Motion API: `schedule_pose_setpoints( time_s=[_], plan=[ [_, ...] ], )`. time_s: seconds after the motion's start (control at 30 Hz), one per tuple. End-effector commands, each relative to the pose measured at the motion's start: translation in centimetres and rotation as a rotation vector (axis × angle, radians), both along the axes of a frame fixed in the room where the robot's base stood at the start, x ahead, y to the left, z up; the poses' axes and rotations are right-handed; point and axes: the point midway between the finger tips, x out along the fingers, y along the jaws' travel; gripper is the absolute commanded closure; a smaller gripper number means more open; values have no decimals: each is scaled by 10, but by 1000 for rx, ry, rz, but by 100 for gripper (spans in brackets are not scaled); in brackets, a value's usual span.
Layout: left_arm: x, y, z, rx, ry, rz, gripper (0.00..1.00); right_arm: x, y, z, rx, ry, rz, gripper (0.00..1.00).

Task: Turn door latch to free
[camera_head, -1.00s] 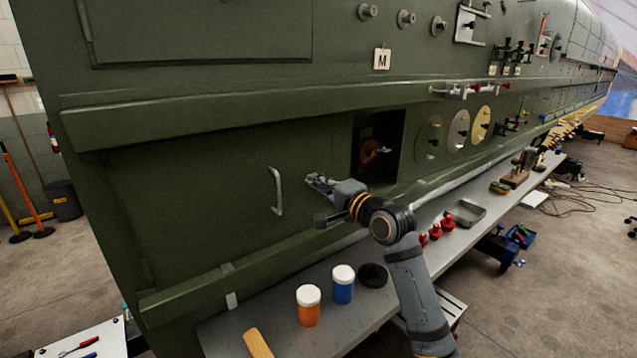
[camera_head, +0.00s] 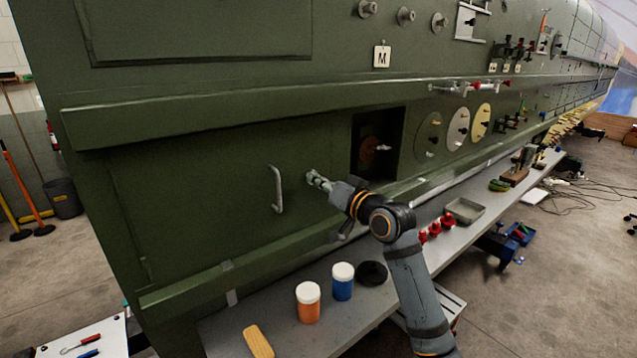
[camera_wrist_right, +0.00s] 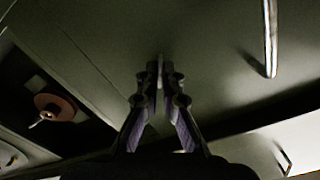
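The green door panel (camera_head: 200,200) has a bent grey pull handle (camera_head: 277,190), which also shows in the wrist view (camera_wrist_right: 270,38). My right gripper (camera_head: 316,180) is at the panel, just right of the handle. In the right wrist view its two fingertips (camera_wrist_right: 160,78) are close together, one on each side of a small thin upright piece, the door latch (camera_wrist_right: 160,62). The fingers appear closed on it; they hide most of it. In the head view the latch is hardly told apart from the fingertips. My left gripper is not in view.
Right of the gripper is a dark recess (camera_head: 394,118) with a reddish disc (camera_head: 369,151). Below, the grey bench (camera_head: 285,338) carries an orange jar (camera_head: 308,305), a blue jar (camera_head: 343,285), a black round piece (camera_head: 372,274), red knobs (camera_head: 435,228) and a tray (camera_head: 464,211).

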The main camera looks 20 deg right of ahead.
Motion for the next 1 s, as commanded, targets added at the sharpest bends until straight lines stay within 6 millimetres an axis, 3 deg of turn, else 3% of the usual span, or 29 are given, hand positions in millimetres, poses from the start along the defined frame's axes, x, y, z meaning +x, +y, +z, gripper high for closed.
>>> schedule_pose_setpoints(
  time_s=[0.5,1.0],
  plan=[
    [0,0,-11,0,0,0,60,0,0,-2,-377,-136,0,100],
    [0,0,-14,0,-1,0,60,0,0,-1,-500,-180,0,100]
  ],
)
